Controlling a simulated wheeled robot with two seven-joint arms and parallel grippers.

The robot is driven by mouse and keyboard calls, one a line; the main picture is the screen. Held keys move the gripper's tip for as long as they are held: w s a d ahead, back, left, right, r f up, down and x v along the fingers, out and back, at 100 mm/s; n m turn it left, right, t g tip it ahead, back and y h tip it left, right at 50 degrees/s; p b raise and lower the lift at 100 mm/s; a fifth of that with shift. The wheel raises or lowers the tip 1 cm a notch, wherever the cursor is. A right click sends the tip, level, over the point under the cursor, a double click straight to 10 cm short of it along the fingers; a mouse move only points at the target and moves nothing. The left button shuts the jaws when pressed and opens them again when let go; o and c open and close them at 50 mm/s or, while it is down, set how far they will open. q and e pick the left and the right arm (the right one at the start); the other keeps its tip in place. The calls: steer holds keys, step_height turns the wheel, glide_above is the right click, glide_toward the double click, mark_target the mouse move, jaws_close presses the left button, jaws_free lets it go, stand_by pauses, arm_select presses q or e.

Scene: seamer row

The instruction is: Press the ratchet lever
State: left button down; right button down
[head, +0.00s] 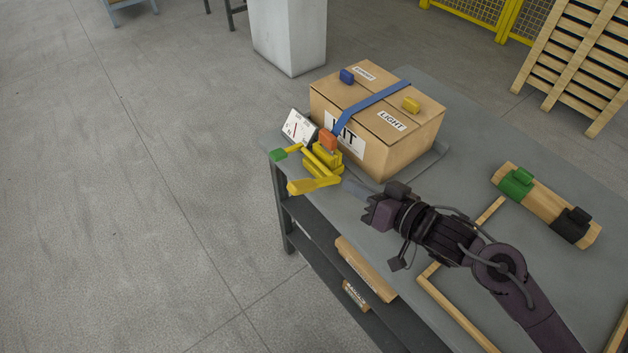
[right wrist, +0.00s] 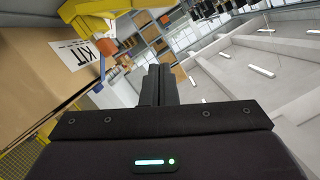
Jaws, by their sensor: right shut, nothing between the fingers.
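A yellow ratchet (head: 325,156) with an orange block (head: 328,139) sits at the near left side of a cardboard kit box (head: 405,146). A blue strap (head: 372,105) runs from it over the box. In the right wrist view the closed fingers (right wrist: 158,84) show below yellow parts of the ratchet (right wrist: 98,12). My left gripper is not in view.
The box stands on a grey table (head: 455,215). A white sign (head: 298,127) stands left of the box. A wooden block with green and black clamps (head: 545,207) lies at the right. A wooden frame (head: 455,308) lies near my arm. Lower shelves hold wooden pieces (head: 365,270).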

steer(key=p, duration=0.1)
glide_above(314, 185)
steer(key=s+d, duration=0.1)
steer(key=d, duration=0.1)
steer(key=f, duration=0.2)
steer(key=shift+s+a+f, duration=0.15)
steer(key=shift+a+f, duration=0.2)
steer(key=shift+f, duration=0.25)
steer(key=shift+s+a+f, duration=0.1)
steer(key=shift+a+f, duration=0.2)
steer(key=shift+f, duration=0.35)
steer(key=shift+s+a+f, duration=0.15)
steer(key=shift+a+f, duration=0.2)
steer(key=shift+f, duration=0.25)
steer(key=shift+s+f, duration=0.1)
